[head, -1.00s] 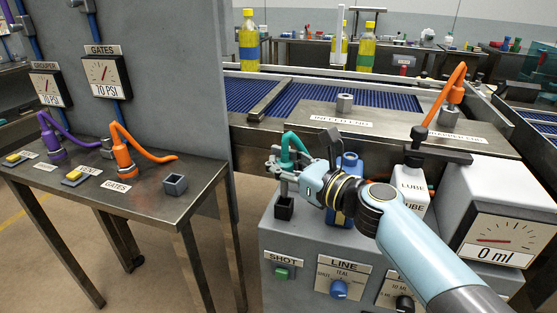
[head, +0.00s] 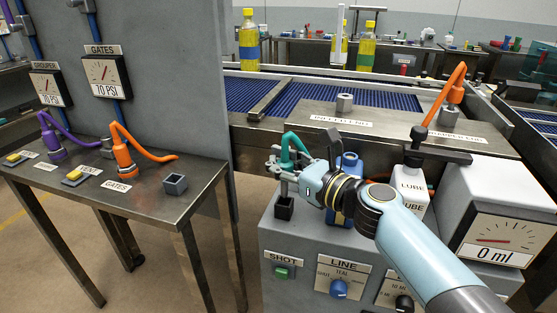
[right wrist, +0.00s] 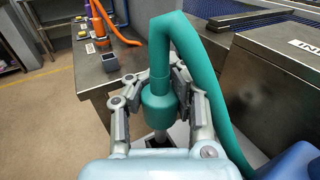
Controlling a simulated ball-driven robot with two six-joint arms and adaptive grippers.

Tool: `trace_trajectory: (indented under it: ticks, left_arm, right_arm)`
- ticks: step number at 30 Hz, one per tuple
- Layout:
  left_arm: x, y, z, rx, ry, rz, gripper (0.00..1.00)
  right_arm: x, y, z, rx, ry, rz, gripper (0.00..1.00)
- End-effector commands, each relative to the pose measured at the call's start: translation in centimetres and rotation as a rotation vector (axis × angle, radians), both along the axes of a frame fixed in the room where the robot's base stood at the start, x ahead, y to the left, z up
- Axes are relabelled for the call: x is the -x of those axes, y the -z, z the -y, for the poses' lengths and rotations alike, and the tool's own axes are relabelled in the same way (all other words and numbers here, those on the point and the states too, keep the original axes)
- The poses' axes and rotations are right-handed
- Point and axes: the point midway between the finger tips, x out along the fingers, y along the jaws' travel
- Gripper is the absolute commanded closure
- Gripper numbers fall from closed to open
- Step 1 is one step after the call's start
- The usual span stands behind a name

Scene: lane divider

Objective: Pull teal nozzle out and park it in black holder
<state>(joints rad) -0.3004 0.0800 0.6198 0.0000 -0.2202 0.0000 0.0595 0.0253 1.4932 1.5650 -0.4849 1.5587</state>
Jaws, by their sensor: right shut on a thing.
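The teal nozzle (right wrist: 158,97), with its thick teal hose (right wrist: 190,45) looping up from it, is upright between the fingers of my right gripper (right wrist: 155,95). That gripper is shut on it. In the head view the teal nozzle (head: 288,162) is partly hidden by my right gripper (head: 283,172). A black square holder (head: 284,207) stands on the grey machine directly below the gripper. In the right wrist view a grey stem below the nozzle points down towards a dark opening; whether it is inside cannot be told. My left gripper is not in view.
A blue bottle (head: 349,178) and a white LUBE bottle (head: 411,184) stand close to my right arm. A 0 ml gauge (head: 494,240) is at the right. A steel table (head: 150,200) with purple and orange connectors stands at the left.

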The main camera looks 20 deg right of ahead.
Motion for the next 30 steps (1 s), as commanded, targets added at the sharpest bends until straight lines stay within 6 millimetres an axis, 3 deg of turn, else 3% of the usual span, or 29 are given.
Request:
trace_trajectory:
  ticks: [30]
  left_arm:
    - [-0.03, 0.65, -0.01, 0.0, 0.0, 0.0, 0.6]
  right_arm:
    - [-0.02, 0.75, -0.01, 0.0, 0.0, 0.0, 1.0]
